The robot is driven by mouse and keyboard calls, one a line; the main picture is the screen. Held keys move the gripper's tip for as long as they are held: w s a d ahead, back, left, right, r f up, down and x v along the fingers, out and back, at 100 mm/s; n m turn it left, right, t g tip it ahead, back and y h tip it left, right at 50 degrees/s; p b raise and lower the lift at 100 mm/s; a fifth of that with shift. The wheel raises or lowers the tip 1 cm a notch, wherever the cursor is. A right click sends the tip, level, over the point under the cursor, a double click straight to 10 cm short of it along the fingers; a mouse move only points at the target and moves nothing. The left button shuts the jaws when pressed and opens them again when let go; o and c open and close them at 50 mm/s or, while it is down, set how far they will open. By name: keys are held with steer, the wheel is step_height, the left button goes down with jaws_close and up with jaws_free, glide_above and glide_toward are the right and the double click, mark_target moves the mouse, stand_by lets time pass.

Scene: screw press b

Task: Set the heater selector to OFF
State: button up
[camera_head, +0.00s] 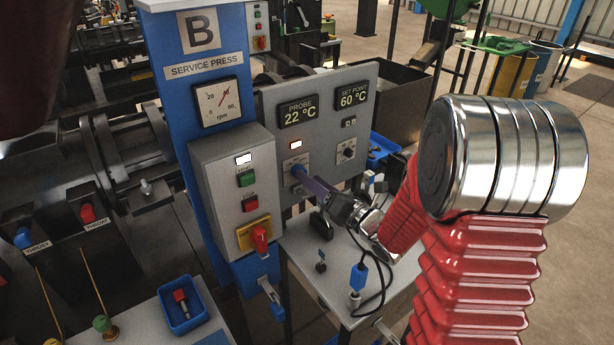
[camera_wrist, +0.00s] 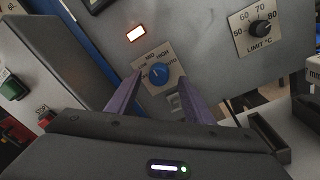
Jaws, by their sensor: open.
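The heater selector is a blue round knob (camera_wrist: 159,74) on a beige plate on the grey control panel. It also shows in the head view (camera_head: 299,171), partly behind my gripper. In the wrist view, labels LOW, MID, HIGH and AUTO are on its plate; no OFF label is readable. A pale mark on the knob points roughly up toward MID, but it is small. My gripper (camera_wrist: 160,82) is open, its two purple fingers to the left and right of the knob. It also shows in the head view (camera_head: 311,180), close to the panel. I cannot tell whether the fingers touch the knob.
A lit white lamp (camera_wrist: 136,34) is above the selector. A limit dial (camera_wrist: 262,29) is to its right. The switch box (camera_head: 235,190) with a red-handled switch (camera_head: 260,238) stands out at the left. A small table (camera_head: 330,262) with cables is below.

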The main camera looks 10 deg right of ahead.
steer(key=shift+x, duration=1.6)
steer(key=shift+c, duration=0.6)
steer(key=c, duration=0.9)
